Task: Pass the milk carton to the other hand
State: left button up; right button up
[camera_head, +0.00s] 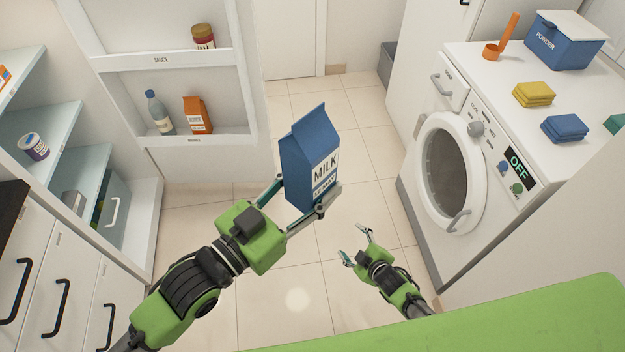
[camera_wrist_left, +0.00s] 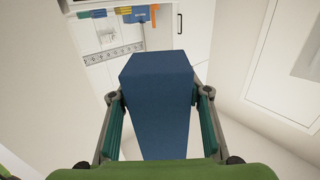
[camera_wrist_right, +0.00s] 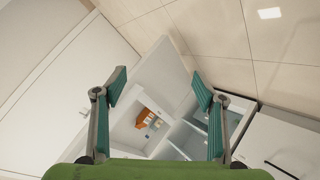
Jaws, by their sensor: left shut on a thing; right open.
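The blue milk carton (camera_head: 308,160) is held upright in the air near the middle of the head view, its "MILK" label facing right. My left gripper (camera_head: 303,200) is shut on the carton's lower part. In the left wrist view the carton (camera_wrist_left: 157,95) fills the space between the two fingers (camera_wrist_left: 157,110). My right gripper (camera_head: 357,244) is open and empty, lower and to the right of the carton, apart from it. In the right wrist view its fingers (camera_wrist_right: 160,95) are spread with nothing between them.
A white washing machine (camera_head: 447,170) stands at the right, with a blue powder box (camera_head: 562,42), an orange scoop (camera_head: 500,45) and folded cloths on top. Shelves with bottles and an orange carton (camera_head: 197,115) are at the left. Tiled floor (camera_head: 355,120) lies open between.

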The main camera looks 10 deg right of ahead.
jog(key=s+d+f+m+g, duration=0.1)
jog(key=s+f+m+g, duration=0.2)
jog(key=s, duration=1.1)
jog(key=s+d+f+m+g+h, duration=0.1)
jog(key=s+f+m+g, duration=0.2)
jog(key=s+f, duration=0.6)
jog(key=s+d+f+m+g+h, duration=0.1)
jog(key=s+f, duration=0.5)
jog(key=s, duration=1.3)
jog(key=m+g, duration=0.1)
jog(key=g, duration=0.1)
jog(key=shift+m+g, duration=0.3)
jog(key=shift+m, duration=0.1)
